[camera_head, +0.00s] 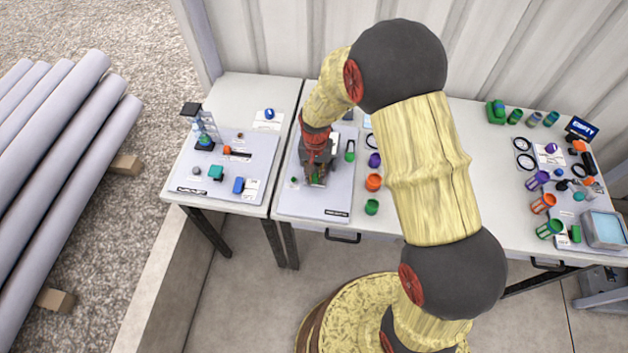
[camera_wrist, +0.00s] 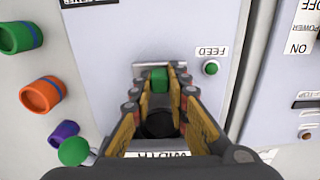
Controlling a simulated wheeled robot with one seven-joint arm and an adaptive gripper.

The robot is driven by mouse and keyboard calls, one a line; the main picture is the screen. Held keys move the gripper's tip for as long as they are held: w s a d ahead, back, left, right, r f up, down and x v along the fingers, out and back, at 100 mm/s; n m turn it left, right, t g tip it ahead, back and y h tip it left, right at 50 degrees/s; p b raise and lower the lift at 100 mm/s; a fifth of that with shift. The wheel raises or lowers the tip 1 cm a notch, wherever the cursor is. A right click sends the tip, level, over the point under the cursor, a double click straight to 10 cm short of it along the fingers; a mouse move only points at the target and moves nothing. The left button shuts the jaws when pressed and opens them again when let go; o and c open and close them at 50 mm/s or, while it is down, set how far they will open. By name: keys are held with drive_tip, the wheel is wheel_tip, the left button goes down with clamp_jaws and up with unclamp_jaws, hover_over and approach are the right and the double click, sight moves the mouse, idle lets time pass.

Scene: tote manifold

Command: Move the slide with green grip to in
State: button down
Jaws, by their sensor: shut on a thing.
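The slide with the green grip (camera_wrist: 159,78) shows in the wrist view on the grey panel (camera_wrist: 110,45), set in a small grey holder or track. My gripper (camera_wrist: 160,82) is shut on the green grip, with one fingertip on each side. In the head view my gripper (camera_head: 316,178) is low over the panel (camera_head: 335,205) on the middle table, and it hides most of the slide there. I cannot read any in or out marking by the slide.
A small green button or lamp (camera_wrist: 211,68) sits beside the slide under an upside-down FEED label. A dark round part (camera_wrist: 160,122) lies between my fingers. A green-topped lever (camera_head: 350,150) stands right of my gripper.

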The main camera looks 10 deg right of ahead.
drive_tip(key=shift+w+r, duration=0.1)
drive_tip(key=shift+w, duration=0.15)
drive_tip(key=c, duration=2)
unclamp_jaws()
drive_tip(key=shift+d, duration=0.1)
drive_tip(key=shift+c, duration=0.2)
drive_tip(key=o, duration=0.3)
wheel_tip(320, 180, up, 12)
drive_tip(key=shift+f, duration=0.1)
